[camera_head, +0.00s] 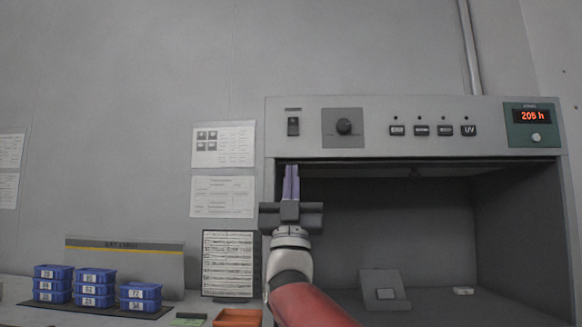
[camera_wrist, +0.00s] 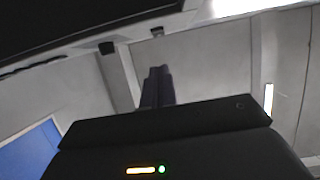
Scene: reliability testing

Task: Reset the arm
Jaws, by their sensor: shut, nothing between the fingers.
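My gripper (camera_head: 291,182) is raised in front of the left front edge of a grey cabinet (camera_head: 380,107), its fingers pointing up. The two purple fingers are together with nothing between them. In the wrist view the fingers (camera_wrist: 157,87) show dark and closed, pointing up towards the ceiling. My red and silver arm comes up from the bottom of the head view.
The cabinet has a control panel with a knob (camera_head: 343,127) and a lit display (camera_head: 532,116). Inside stands a small grey stand (camera_head: 384,289). Stacked blue bins (camera_head: 95,288) and an orange tray (camera_head: 237,318) are at left. The upper left is clear wall.

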